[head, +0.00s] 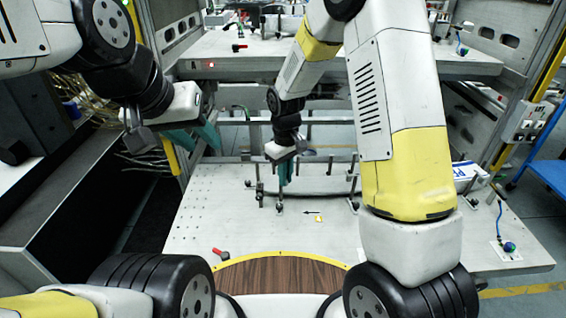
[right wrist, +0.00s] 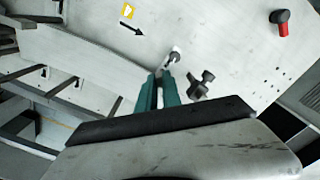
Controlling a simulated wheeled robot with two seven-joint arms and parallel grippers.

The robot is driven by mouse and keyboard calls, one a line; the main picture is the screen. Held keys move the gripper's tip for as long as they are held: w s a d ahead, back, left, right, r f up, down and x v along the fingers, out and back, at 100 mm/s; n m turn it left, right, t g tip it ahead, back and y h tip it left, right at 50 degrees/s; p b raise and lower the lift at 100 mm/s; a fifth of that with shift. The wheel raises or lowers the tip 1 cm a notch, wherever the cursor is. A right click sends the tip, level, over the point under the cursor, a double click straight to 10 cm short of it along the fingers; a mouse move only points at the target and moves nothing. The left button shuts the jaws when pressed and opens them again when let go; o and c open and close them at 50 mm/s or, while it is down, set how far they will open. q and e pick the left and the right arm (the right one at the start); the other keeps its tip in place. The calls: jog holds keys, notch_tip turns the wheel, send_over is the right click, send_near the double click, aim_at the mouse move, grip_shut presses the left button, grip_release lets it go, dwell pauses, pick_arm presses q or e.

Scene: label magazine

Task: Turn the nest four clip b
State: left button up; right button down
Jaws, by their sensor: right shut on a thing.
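My right gripper (head: 283,174) has its teal fingers pointing down at the row of upright clips on the grey table. In the right wrist view its fingers (right wrist: 160,92) are close together around a slim clip (right wrist: 175,56), whose pale rounded end shows just past the tips; most of it is hidden. A second clip with a dark cross-shaped knob (right wrist: 205,85) stands beside the fingers, apart from them. In the head view a clip (head: 260,193) stands just left of the right gripper. My left gripper (head: 194,138) is raised at the left, open and empty, away from the clips.
A rail (head: 325,162) with several posts runs behind the clips. A black arrow with a yellow label (head: 318,216) marks the table (head: 400,255). A red-handled knob (head: 221,253) lies front left. A white-blue box (head: 470,173) and blue cable (head: 500,215) are at right.

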jog(key=shift+w+d+n, duration=0.1)
jog(key=shift+w+n, duration=0.15)
jog(key=shift+n, duration=1.15)
jog(key=shift+w+d+n, duration=0.15)
jog(key=shift+w+n, duration=0.05)
jog(key=shift+n, duration=1.2)
jog(key=shift+w+d+n, duration=0.1)
jog(key=shift+w+n, duration=0.15)
jog(key=shift+n, duration=1.15)
jog(key=c, duration=1.5)
grip_release()
notch_tip(320, 180, up, 8)
jog(key=shift+f, duration=0.1)
